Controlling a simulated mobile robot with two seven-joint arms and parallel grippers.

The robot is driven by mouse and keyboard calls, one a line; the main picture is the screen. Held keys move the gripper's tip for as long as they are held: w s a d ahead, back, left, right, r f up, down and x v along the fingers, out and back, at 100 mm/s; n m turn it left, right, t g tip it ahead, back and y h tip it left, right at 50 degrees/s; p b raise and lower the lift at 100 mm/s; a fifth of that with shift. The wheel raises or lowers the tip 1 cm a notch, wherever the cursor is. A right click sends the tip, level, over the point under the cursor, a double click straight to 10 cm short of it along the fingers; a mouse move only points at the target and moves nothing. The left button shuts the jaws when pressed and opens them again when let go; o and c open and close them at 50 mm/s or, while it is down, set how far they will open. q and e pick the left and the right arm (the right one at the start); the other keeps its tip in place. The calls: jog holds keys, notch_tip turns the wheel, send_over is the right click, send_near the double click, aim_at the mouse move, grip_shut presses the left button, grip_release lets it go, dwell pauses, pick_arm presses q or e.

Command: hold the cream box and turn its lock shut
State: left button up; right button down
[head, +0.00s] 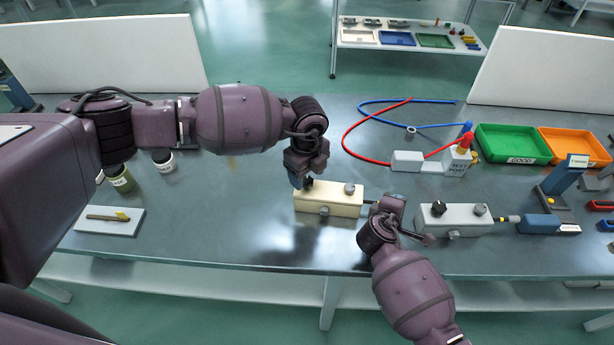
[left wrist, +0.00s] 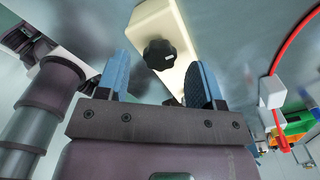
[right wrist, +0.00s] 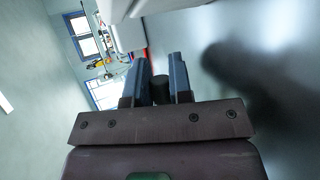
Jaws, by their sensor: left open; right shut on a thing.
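The cream box (head: 335,204) lies on the bench in the middle of the head view, with a silvery knob on its top right and a small dark knob on its front. My left gripper (head: 303,183) is above its left end. In the left wrist view, a black lobed knob (left wrist: 160,54) on the cream box (left wrist: 153,20) shows beyond the open, empty fingers (left wrist: 158,78). My right gripper (head: 374,204) is at the box's right end. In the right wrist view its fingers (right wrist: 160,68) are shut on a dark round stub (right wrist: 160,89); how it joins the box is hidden.
A grey box (head: 455,218) with similar knobs stands right of my right gripper, plugged towards a blue block (head: 540,224). Behind are red and blue hoses, a test port (head: 457,160), a green tray (head: 512,143) and an orange tray (head: 574,147). The bench front is clear.

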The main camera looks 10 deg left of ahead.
pick_arm(q)
jog(key=shift+f, duration=0.85)
jog(key=c, duration=0.9)
jog(key=shift+c, duration=0.2)
